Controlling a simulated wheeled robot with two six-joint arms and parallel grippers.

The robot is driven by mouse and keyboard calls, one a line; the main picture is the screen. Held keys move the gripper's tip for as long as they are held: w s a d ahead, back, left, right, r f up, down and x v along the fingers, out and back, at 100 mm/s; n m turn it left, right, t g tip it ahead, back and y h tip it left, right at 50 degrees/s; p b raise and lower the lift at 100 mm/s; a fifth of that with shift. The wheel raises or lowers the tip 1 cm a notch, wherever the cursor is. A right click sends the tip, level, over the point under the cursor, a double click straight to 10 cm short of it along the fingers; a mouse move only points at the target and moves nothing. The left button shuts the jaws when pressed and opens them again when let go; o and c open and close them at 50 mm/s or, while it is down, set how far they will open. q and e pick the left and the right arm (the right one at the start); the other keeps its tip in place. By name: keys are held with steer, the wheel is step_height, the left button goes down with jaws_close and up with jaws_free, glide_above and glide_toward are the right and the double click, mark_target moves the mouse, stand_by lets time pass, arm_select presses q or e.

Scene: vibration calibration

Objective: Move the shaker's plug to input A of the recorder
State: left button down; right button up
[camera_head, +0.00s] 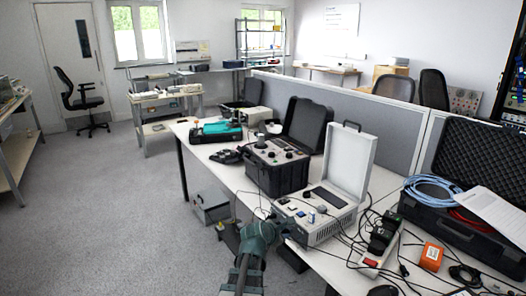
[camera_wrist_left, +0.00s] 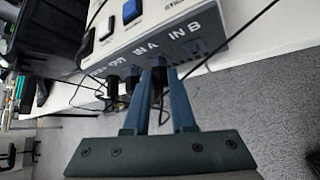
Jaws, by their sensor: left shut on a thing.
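The recorder (camera_head: 322,228) is a grey box with a raised white lid on the table; its front edge, labelled IN A and IN B, shows in the left wrist view (camera_wrist_left: 147,36). My left gripper (camera_wrist_left: 160,68) is shut on a plug (camera_wrist_left: 159,63) at the input A position, just under the IN A label. The fingers hide most of the plug, so I cannot tell how deep it sits. Input B (camera_wrist_left: 195,47), to its right, looks empty. In the head view my left gripper (camera_head: 282,230) is at the recorder's front left side. My right gripper is not in view.
Two black connectors (camera_wrist_left: 121,82) sit left of my fingers, with cables hanging. A thin cable crosses to the right. A black instrument case (camera_head: 275,167) stands behind the recorder. Black adapters (camera_head: 382,235), an orange box (camera_head: 431,257) and loose cables lie to the right.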

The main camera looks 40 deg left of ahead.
arm_select(q)
steer(key=shift+s+d+f+m+t+y+b, duration=0.15)
steer(key=shift+m+t+y+b, duration=0.2)
steer(key=shift+m+y+b, duration=0.45)
steer(key=shift+w+d+f+m+t+y+b, duration=0.15)
steer(key=shift+t+y+b, duration=0.3)
steer(key=shift+b, duration=0.6)
stand_by(0.4)
steer(key=shift+s+r, duration=0.1)
steer(key=c, duration=0.7)
jaws_free()
steer(key=shift+a, duration=0.1)
steer(key=shift+o, duration=0.2)
steer(key=shift+c, duration=0.4)
steer(key=shift+a+r+n+g+h+p, duration=0.2)
steer(key=shift+n+g+h+p, duration=0.5)
steer(key=shift+p, duration=0.7)
steer(key=shift+a+r+n+g+h+p, duration=0.15)
steer(key=shift+n+g+h+p, duration=0.5)
steer(key=shift+h+p, duration=0.7)
steer(key=shift+w+a+n+h, duration=0.15)
steer(key=shift+w+n+h, duration=0.05)
steer(key=shift+n+h, duration=0.25)
